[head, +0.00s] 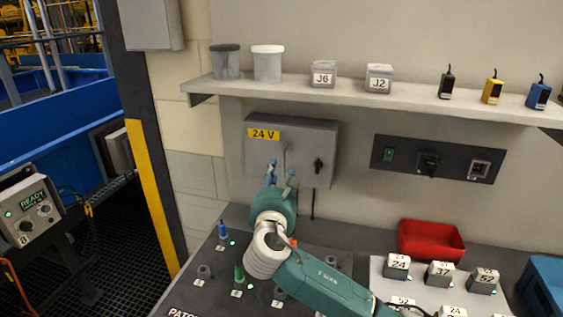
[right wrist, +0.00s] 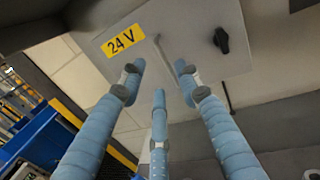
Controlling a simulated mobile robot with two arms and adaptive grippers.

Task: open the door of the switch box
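The switch box (head: 312,137) is a grey wall box under the shelf with a yellow "24 V" label (head: 264,134). Its door looks closed. A thin light handle (head: 287,153) stands upright near the door's middle, and a black knob (head: 318,165) sits to its right. My right gripper (head: 280,172) is in front of the box's lower part. In the right wrist view its blue fingers (right wrist: 158,78) are spread, with the handle (right wrist: 162,52) showing between and beyond the upper two. Whether any finger touches the handle I cannot tell. My left gripper is not in view.
A shelf (head: 400,97) with cups, grey blocks and small coloured devices runs above the box. A black switch panel (head: 437,158) is on the wall to the right. Below are a board with coloured pegs (head: 239,276), a red bin (head: 431,241) and labelled blocks (head: 439,272).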

